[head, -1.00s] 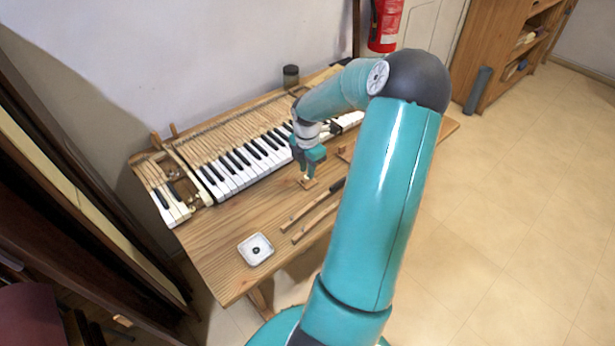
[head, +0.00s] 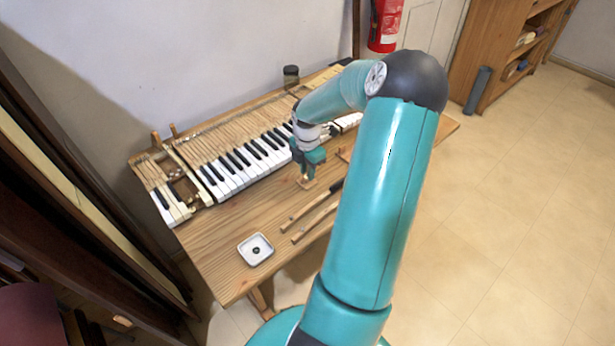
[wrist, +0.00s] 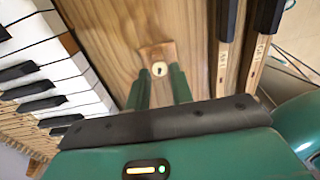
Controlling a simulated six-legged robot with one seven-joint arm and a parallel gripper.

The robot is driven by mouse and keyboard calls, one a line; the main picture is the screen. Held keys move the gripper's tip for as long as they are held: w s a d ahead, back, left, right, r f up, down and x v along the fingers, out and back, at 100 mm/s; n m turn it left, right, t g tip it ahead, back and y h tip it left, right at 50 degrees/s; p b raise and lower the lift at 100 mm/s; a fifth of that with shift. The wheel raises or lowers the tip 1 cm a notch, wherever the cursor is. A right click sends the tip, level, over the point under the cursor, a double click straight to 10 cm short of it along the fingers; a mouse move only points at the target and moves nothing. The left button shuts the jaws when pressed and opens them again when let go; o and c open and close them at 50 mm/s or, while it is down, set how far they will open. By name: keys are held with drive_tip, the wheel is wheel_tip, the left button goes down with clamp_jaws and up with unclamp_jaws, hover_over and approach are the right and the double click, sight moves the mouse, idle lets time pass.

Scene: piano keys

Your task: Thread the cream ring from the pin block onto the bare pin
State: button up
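The small wooden pin block (wrist: 157,52) lies on the bench top, with the cream ring (wrist: 159,69) on it and a dark spot in the ring's middle. The block also shows in the head view (head: 307,184), just below my gripper (head: 307,176). In the wrist view my gripper (wrist: 160,80) is open, its two green fingers apart on either side of the ring's line, with nothing held. I cannot tell from this view whether the fingertips are level with the ring. The bare pin cannot be made out; the gap in the keyboard (head: 192,188) shows small parts too fine to tell.
The piano keyboard (head: 240,168) runs along the back of the bench (head: 215,245). Two dark-ended wooden strips (head: 312,218) lie right of the block in the wrist view. A dark jar (head: 291,76) stands behind.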

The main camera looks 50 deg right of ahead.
drive_tip(key=shift+f, duration=0.4)
drive_tip(key=shift+c, duration=0.4)
drive_tip(key=shift+c, duration=0.8)
drive_tip(key=shift+r, duration=0.4)
drive_tip(key=shift+r, duration=0.3)
drive_tip(key=shift+r, duration=0.35)
drive_tip(key=shift+r, duration=0.35)
drive_tip(key=shift+r, duration=0.25)
